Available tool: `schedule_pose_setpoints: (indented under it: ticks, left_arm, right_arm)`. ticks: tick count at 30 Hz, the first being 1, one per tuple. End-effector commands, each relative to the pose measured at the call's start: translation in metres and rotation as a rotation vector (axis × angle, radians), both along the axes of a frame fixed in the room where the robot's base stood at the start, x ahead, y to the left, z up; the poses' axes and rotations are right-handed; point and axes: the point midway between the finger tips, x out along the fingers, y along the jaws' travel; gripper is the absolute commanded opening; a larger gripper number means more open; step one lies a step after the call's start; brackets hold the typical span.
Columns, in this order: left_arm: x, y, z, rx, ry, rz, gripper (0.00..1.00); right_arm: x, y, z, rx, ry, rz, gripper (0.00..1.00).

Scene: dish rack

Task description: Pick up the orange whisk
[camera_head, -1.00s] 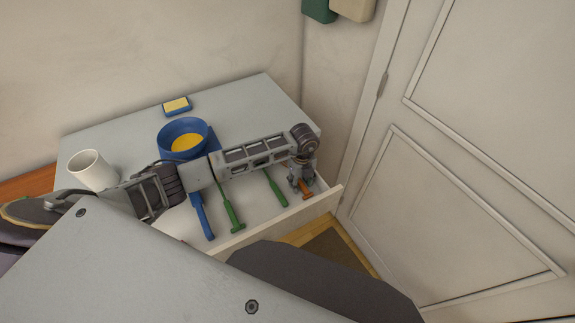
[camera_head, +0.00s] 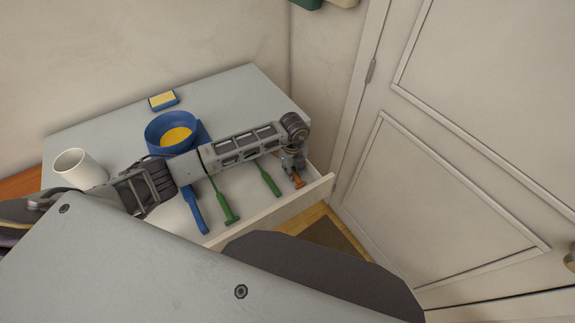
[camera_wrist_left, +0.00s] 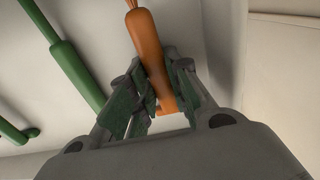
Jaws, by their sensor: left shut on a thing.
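The orange whisk (camera_head: 298,181) lies in the open drawer at its right end. Only part of its orange handle shows in the head view. In the left wrist view its handle (camera_wrist_left: 148,38) runs up from between the fingers, and the whisk's head is out of sight. My left gripper (camera_head: 294,172) reaches down into the drawer from above. In the left wrist view the green-padded fingers of this gripper (camera_wrist_left: 155,92) are shut on the handle near its end. My right gripper is not in view.
The drawer (camera_head: 275,212) also holds green utensils (camera_head: 268,181) and a blue utensil (camera_head: 194,211) left of the whisk. A white mug (camera_head: 78,168), a blue bowl (camera_head: 160,127) and a blue-yellow sponge (camera_head: 162,100) stand on the counter. A door (camera_head: 450,190) is at right.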

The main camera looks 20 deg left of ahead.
Motion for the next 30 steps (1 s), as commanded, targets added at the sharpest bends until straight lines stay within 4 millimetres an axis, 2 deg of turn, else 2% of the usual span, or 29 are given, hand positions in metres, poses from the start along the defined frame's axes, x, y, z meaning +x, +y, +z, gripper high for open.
schedule_pose_setpoints:
  ticks: [7, 14, 30]
  left_arm:
    - [0.001, 0.0, 0.012, 0.0, -0.004, 0.0, 0.0]
    - [0.001, 0.0, 0.036, 0.0, -0.003, -0.001, 0.0]
    - [-0.05, 0.039, 0.034, 0.001, 0.0, -0.001, 0.0]
  right_arm:
    - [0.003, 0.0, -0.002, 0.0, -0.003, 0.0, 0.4]
    - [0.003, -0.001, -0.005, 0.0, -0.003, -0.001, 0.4]
    - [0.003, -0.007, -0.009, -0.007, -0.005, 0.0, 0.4]
